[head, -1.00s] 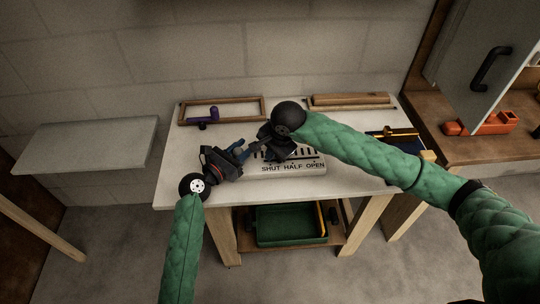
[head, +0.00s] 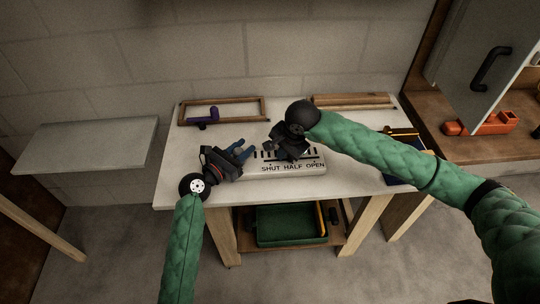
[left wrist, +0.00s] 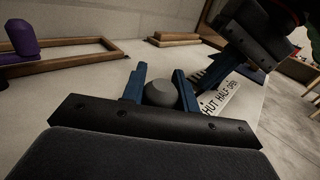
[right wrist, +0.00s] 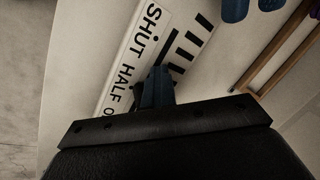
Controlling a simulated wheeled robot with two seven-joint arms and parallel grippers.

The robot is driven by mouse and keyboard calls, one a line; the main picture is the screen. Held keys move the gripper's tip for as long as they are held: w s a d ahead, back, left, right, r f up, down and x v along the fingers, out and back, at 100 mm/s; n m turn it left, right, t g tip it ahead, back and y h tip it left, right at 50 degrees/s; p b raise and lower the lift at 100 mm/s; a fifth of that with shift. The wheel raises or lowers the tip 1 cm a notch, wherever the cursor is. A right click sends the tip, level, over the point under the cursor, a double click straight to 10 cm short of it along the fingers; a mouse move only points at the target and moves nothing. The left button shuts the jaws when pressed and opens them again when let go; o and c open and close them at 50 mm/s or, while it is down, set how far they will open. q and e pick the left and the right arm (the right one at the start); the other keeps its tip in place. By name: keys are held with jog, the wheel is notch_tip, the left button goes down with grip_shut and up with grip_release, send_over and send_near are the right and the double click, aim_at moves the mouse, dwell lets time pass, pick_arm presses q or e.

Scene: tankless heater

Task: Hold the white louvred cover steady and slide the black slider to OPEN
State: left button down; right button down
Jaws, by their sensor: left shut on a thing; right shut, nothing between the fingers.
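The white louvred cover (head: 290,169) lies on the table, with SHUT, HALF and OPEN printed along its front edge and black louvre slots behind. It also shows in the right wrist view (right wrist: 123,64). My left gripper (head: 246,151) is shut on a grey rounded knob (left wrist: 162,94) at the cover's left end. My right gripper (head: 288,156) is shut and empty, its fingertips (right wrist: 157,80) down over the cover beside the HALF marking. I cannot make out the black slider; the right fingers hide that part of the cover.
A wooden frame (head: 222,109) and a purple-handled tool (head: 205,117) lie at the back left of the table. Wooden strips (head: 350,101) lie at the back right. A green tray (head: 285,238) sits on the shelf below. The table's front left is clear.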

aim_at(305, 159)
pick_arm(q)
jog(key=shift+f, duration=0.1)
pick_arm(e)
jog(key=shift+d, duration=3.75)
jog(key=shift+a, duration=0.7)
jog(key=shift+r, duration=0.1)
notch_tip(305, 159, up, 7)
pick_arm(q)
jog(key=c, duration=1)
grip_release()
jog(key=v, duration=1.2)
